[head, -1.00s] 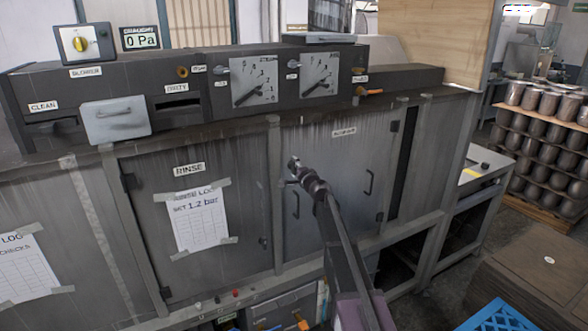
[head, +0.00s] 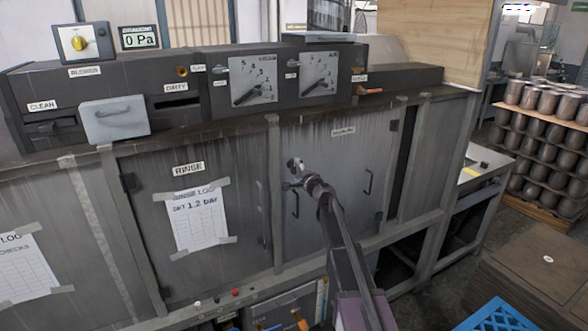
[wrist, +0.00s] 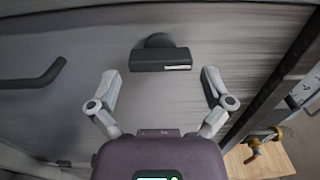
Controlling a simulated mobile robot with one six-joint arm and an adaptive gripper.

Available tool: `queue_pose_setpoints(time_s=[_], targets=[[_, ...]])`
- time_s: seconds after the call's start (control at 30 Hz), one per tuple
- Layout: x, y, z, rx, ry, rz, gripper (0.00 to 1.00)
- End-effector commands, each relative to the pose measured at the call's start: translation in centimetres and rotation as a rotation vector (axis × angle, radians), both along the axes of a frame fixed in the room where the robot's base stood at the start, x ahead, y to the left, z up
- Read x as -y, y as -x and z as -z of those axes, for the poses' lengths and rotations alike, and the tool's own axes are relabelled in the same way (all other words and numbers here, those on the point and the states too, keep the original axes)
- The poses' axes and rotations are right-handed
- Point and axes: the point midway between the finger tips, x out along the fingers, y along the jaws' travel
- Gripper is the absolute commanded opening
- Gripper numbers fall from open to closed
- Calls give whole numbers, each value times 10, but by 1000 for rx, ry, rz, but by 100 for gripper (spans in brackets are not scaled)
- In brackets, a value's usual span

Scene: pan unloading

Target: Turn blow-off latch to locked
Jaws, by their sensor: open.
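The blow-off latch (wrist: 160,58) is a short dark bar on a round dark mount, with a pale mark near its right end. It lies level in the wrist view on a grey, streaked door (wrist: 75,40). My gripper (wrist: 159,78) is open, its two grey fingers spread to either side of the latch and a little below it in the picture; no contact shows. In the head view my gripper (head: 294,173) is at the left part of the blow-off door (head: 340,155). There it is small, and the latch cannot be made out.
Dark handles (head: 368,182) (head: 296,204) are on the door. In the wrist view a dark bar handle (wrist: 35,75) lies left and a brass valve (wrist: 265,138) lower right. A rinse door (head: 195,260) adjoins on the left. Two gauges (head: 253,82) (head: 319,77) stand above.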

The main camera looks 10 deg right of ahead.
Motion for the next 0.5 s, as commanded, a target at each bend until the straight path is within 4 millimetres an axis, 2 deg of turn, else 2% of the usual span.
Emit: queue_pose_setpoints(time_s=[0.03,0.2,0.5], targets=[[3,11,0,0,0,1,100],[11,38,0,0,0,1,100],[24,77,0,0,1,0,100]])
